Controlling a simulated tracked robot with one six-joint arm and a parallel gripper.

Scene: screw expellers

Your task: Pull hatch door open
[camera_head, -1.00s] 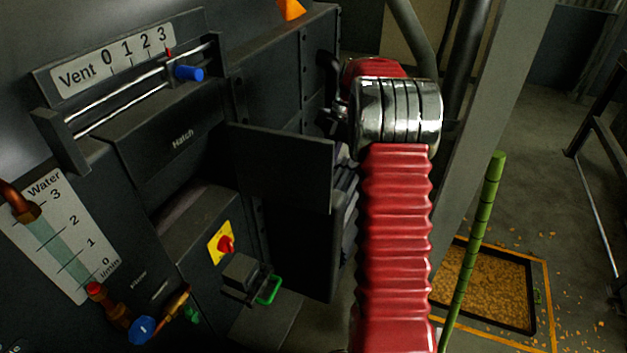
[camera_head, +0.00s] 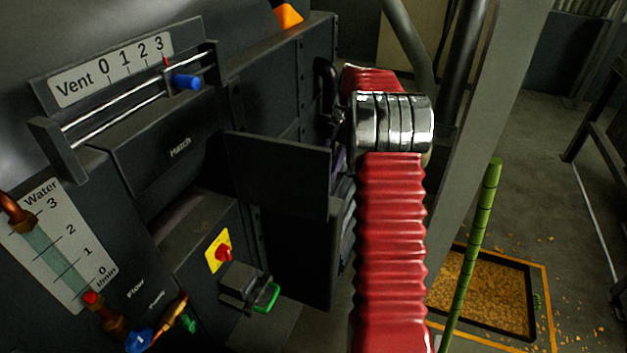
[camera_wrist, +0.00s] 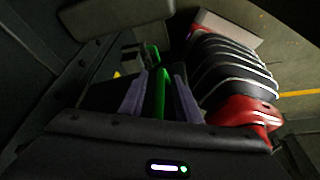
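The machine front has a dark panel marked "Hatch" (camera_head: 180,147) in the head view. A flat dark plate (camera_head: 278,172) stands out to its right; I cannot tell whether this is the hatch door. My gripper (camera_wrist: 161,82) shows two purple-grey fingers in the wrist view, spread apart. A green bar (camera_wrist: 163,95) runs between them, with narrow gaps visible on both sides. In the head view my gripper is mostly hidden behind the plate and my red arm; only a bit of purple shows at the plate's right edge.
Below the hatch panel are a red knob on a yellow plate (camera_head: 224,252) and a small box with a green handle (camera_head: 267,297). The blue vent slider (camera_head: 187,82) is above. A green pole (camera_head: 475,250) and a grain tray (camera_head: 455,308) are right of my arm.

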